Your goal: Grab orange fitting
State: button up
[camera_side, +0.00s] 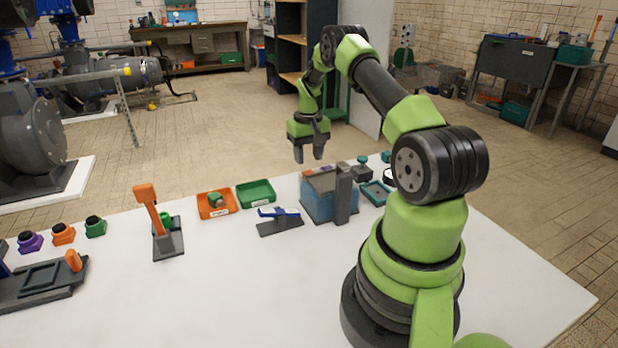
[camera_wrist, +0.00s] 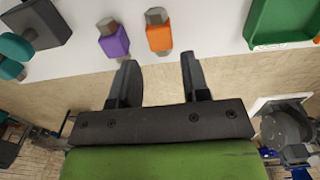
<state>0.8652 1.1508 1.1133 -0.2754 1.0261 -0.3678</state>
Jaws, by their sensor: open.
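The orange fitting (camera_wrist: 158,38), a small orange block with a grey hexagonal end, lies on the white table in the wrist view. A similar purple fitting (camera_wrist: 114,43) lies just left of it. My gripper (camera_wrist: 158,60) is open and empty, its two fingers spread with the orange fitting beyond the gap between them, apart from it. In the side view my gripper (camera_side: 309,155) hangs fingers-down above the far edge of the table. There, small orange and purple patches show behind the blue-grey block, but I cannot clearly make out the fittings.
A green tray (camera_side: 255,193) and an orange tray (camera_side: 216,204) holding a green part stand left of the blue-grey block (camera_side: 330,198). A blue-handled device (camera_side: 280,220) and an orange-handled lever (camera_side: 152,210) stand nearer. The front of the table is clear.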

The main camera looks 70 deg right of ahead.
jog(key=shift+a+f, duration=0.15)
jog(key=shift+f, duration=2.65)
jog(key=c, duration=0.7)
